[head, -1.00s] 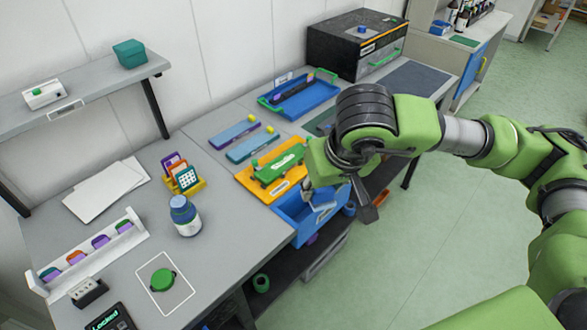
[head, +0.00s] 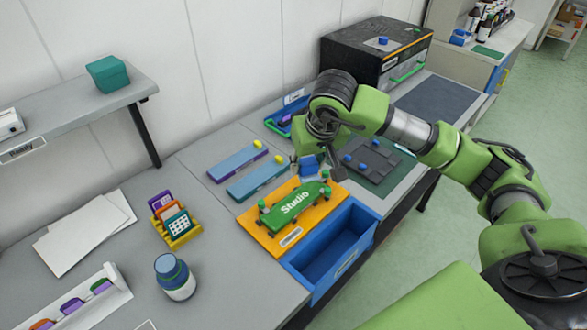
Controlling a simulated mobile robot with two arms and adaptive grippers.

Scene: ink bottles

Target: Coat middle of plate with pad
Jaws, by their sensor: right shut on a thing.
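My right gripper (head: 314,146) is over the back of the workbench, pointing down, with its fingers partly hidden by its own wrist. It is shut on a small blue piece, which looks like the pad (head: 309,166), just behind the green "Studio" plate (head: 295,203). That plate lies on an orange board (head: 254,228). A dark plate with blue knobs (head: 373,160) lies to the right of the gripper on a green mat (head: 401,170). I cannot tell which plate the task means. My left gripper is out of view.
An open blue drawer (head: 355,268) in front of the orange board looks empty. Two blue bars (head: 237,163) lie left of the gripper. A blue-capped bottle (head: 175,277) and a card holder (head: 176,225) stand at left. A black machine (head: 372,50) stands behind.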

